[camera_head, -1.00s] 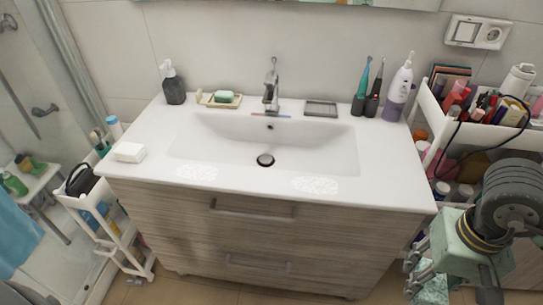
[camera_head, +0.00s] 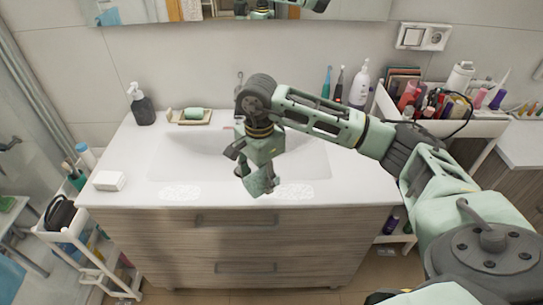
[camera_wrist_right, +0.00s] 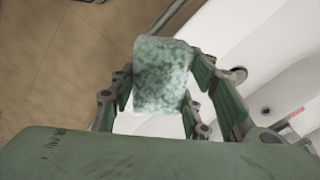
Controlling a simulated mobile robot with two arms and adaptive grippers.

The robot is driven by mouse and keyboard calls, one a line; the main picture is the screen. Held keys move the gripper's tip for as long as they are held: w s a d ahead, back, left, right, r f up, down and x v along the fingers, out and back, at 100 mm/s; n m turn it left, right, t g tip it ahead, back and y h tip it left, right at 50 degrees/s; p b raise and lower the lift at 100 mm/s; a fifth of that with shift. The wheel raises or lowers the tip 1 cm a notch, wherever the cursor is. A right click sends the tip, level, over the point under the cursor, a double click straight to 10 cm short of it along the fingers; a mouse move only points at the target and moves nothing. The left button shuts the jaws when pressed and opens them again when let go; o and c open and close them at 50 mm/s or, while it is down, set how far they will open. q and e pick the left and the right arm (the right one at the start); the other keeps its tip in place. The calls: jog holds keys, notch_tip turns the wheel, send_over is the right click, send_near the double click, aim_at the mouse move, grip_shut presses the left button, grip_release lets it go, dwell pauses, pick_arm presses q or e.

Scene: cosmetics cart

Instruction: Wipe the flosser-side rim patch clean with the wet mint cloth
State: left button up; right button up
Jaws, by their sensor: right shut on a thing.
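The mint cloth (camera_head: 261,184) is a small speckled green bundle held in my right gripper (camera_head: 255,172). In the wrist view the cloth (camera_wrist_right: 163,75) sits between the fingers of the gripper. In the head view it overlaps the left end of the flosser-side rim patch (camera_head: 293,192), a whitish mottled mark on the front rim of the sink. I cannot tell whether it touches the rim. My left gripper is out of view.
Another whitish patch (camera_head: 180,192) lies on the left front rim. A white block (camera_head: 109,181) sits at the left corner. My arm hides part of the basin. A loaded cart (camera_head: 490,125) stands right.

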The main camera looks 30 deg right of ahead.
aim_at(309, 192)
jog(key=d+f+m, duration=0.2)
jog(key=w+d+f+m+b, duration=0.1)
jog(key=d+f+m, duration=0.1)
jog(key=f+m, duration=0.1)
jog(key=d+f+m+b, duration=0.1)
jog(key=d+f+m, duration=0.1)
jog(key=shift+w+f, duration=0.3)
jog(key=shift+f, duration=0.05)
jog(key=s+d, duration=0.1)
jog(key=d, duration=0.1)
jog(key=s+d, duration=0.1)
jog(key=d, duration=0.1)
jog(key=s+d, duration=0.1)
jog(key=d, duration=0.1)
jog(key=shift+s+d+r+b, duration=0.2)
jog(key=shift+s+r+b, duration=0.1)
jog(key=shift+s, duration=0.1)
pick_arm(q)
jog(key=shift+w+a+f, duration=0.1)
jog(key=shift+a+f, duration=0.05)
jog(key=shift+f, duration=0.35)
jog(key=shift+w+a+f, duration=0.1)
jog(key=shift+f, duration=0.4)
pick_arm(e)
jog(key=shift+s+d, duration=0.65)
jog(key=shift+d, duration=0.3)
